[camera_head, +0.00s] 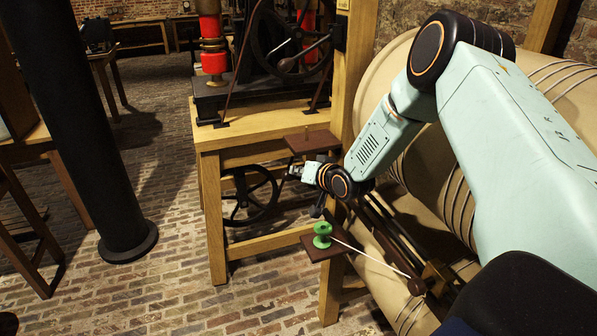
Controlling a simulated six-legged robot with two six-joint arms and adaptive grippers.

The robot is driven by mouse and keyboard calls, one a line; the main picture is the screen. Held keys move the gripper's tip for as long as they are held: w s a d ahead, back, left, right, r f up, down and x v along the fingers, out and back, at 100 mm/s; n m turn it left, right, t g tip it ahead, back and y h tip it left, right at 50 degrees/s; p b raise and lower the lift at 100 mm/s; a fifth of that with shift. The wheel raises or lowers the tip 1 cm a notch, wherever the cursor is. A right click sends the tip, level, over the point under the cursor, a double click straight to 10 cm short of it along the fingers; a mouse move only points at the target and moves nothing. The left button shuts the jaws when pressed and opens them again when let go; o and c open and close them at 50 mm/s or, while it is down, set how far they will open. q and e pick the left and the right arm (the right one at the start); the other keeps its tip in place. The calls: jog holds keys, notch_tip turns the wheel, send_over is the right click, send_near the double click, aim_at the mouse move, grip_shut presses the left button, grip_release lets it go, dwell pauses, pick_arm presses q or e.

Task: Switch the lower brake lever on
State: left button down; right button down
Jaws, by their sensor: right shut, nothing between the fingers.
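My right arm comes in from the right, and its gripper (291,173) is shut and empty beside the wooden frame. It is just below the upper brown plate (312,142). A lower brown plate (325,249) carries a green spool-shaped piece (322,236), below and to the right of my gripper. A thin white rod or cord (372,262) runs from near the green piece down to a dark round knob (416,287). I cannot tell for certain which part is the lower brake lever, or its position. My gripper is apart from the green piece. My left gripper is out of view.
A wooden stand (213,215) holds machinery with a large dark wheel (290,45) and a smaller spoked wheel (250,195) below. A big tan drum (385,85) stands at right, partly behind my arm. A black column (85,130) stands at left. Brick floor between is clear.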

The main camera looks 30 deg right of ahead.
jog(key=shift+w+a+f+n+h, duration=0.1)
jog(key=shift+a+f+n+h, duration=0.45)
jog(key=shift+a+f, duration=0.3)
notch_tip(320, 180, down, 11)
jog(key=a+n+g+h+b, duration=0.1)
jog(key=n+h+b, duration=0.2)
jog(key=n, duration=0.1)
jog(key=shift+w+a, duration=0.25)
jog(key=shift+a, duration=0.1)
jog(key=shift+s+f+h, duration=0.1)
jog(key=shift+f+h, duration=0.1)
jog(key=shift+h, duration=0.05)
dwell(0.3)
